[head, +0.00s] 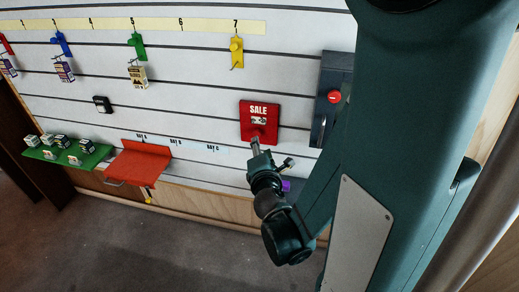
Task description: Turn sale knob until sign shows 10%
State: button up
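The red sale sign (259,108) hangs on the slatted wall right of centre. It reads "SALE" in white, with a small pale number window (258,120) below. The digits are too small to read surely. A red knob (258,133) is at the lower part of the sign, partly hidden by my gripper. My gripper (257,148) reaches up from below, with a grey fingertip at or very close to the knob. I cannot tell whether it touches the knob or whether the fingers are shut on it.
A dark panel with a red button (334,97) is close to the sign's right. A red shelf (139,162) and a green shelf (68,152) with small boxes stand out at the left. Several coloured hooks, including a yellow one (236,52), line the top. Open floor lies below.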

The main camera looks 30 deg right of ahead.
jog(key=n+g+h+p, duration=0.3)
jog(key=n+g+p, duration=0.15)
jog(key=n, duration=0.35)
send_near(256, 134)
jog(key=shift+w+d+f+p, duration=0.15)
jog(key=shift+w+d+p, duration=0.3)
jog(key=shift+d, duration=0.25)
jog(key=shift+d+f+m, duration=0.1)
jog(key=shift+m, duration=0.2)
jog(key=shift+b+x, duration=0.85)
jog(key=shift+x, duration=2.95)
jog(key=shift+w, duration=0.1)
jog(key=shift+c, duration=0.6)
jog(key=c, duration=0.8)
